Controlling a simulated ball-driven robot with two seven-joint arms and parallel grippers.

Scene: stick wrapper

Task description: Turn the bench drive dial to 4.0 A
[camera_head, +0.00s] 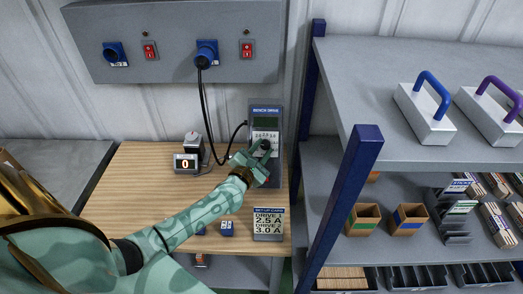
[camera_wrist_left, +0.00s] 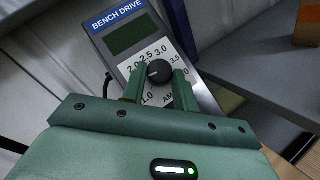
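The bench drive (camera_head: 265,113) is a grey unit with a blue header, standing at the right end of the wooden bench. Its dark display (camera_wrist_left: 131,34) shows no readable figures. Its black round dial (camera_wrist_left: 159,72) sits in a ring of numbers; 1.0, 2.0, 2.5, 3.0 and 3.5 can be read, while the finger hides the lower right of the ring. The dial's setting cannot be read clearly. My left gripper (camera_head: 262,156) is at the dial, its green fingers (camera_wrist_left: 159,82) close against both sides of it. My right gripper is not in view.
A set-up card (camera_head: 268,224) on the bench reads drive 1 2.5 A, drive 2 3.0 A. A small counter (camera_head: 186,163) shows 0. A black cable runs from a wall panel (camera_head: 170,40) with blue sockets. A shelf rack (camera_head: 362,150) stands close on the right.

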